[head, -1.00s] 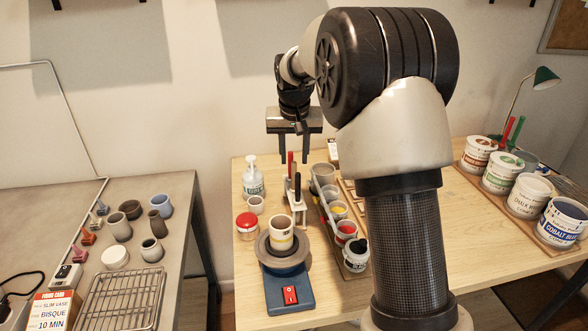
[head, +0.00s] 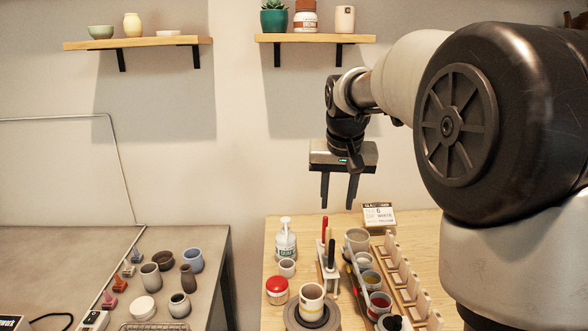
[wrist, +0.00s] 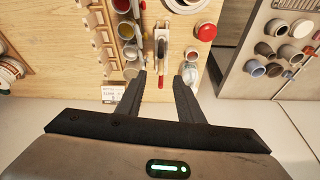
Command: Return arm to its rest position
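My gripper (head: 339,190) hangs in the air above the back of the wooden table (head: 275,240), pointing down. Its two fingers are apart with nothing between them. In the wrist view my gripper (wrist: 162,82) also shows open and empty, with the tabletop and tools well beyond the fingertips. My arm reaches in from the right side of the head view, bent at the elbow and raised.
A shelf (head: 316,38) hangs above. A grey table (head: 215,245) with pots stands left. Air around the gripper is clear.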

